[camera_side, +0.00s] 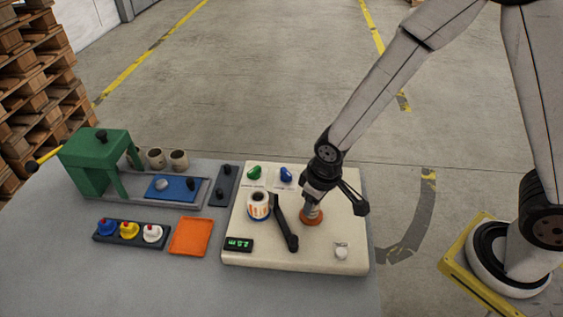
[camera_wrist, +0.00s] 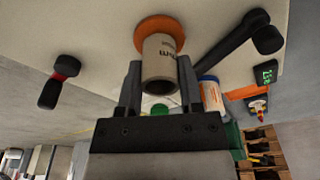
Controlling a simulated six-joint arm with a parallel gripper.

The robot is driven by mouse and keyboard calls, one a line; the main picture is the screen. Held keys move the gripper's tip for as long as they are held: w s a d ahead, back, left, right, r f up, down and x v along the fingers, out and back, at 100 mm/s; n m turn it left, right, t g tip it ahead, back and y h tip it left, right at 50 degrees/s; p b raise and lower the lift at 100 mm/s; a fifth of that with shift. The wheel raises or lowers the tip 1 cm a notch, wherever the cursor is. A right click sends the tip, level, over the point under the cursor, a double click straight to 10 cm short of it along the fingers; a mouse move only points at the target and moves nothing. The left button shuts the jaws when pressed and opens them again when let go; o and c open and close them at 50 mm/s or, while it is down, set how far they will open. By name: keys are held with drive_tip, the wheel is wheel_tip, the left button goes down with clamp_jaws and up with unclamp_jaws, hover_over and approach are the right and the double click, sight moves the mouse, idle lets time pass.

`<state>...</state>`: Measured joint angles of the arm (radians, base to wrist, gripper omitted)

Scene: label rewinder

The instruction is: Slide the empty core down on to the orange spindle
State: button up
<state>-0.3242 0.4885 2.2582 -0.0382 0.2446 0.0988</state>
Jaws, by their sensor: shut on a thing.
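The empty core is a pale grey-beige tube with dark print (camera_wrist: 160,58), held between the fingers of my gripper (camera_wrist: 160,85) in the wrist view. Its near end shows a dark hollow bore. In the side view my gripper (camera_side: 312,204) is over the orange spindle's round base (camera_side: 311,219), with the core upright below the wrist. The orange base (camera_wrist: 158,25) also shows just behind the core's far end in the wrist view. The spindle's post is hidden, and I cannot tell whether the core touches the base.
A black swing arm (camera_side: 285,222) lies close left of the core. Beyond it stands a label roll (camera_side: 258,205). An orange tray (camera_side: 191,236) and green press (camera_side: 97,160) are left.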

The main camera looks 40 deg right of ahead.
drive_tip(key=shift+f, duration=0.1)
drive_tip(key=o, duration=1)
drive_tip(key=shift+c, duration=0.2)
drive_tip(key=shift+s+d, duration=0.3)
drive_tip(key=shift+s, duration=0.85)
drive_tip(key=shift+s+d, duration=0.3)
drive_tip(key=shift+s, duration=0.8)
drive_tip(key=shift+s+d, duration=0.3)
drive_tip(key=shift+s, duration=0.85)
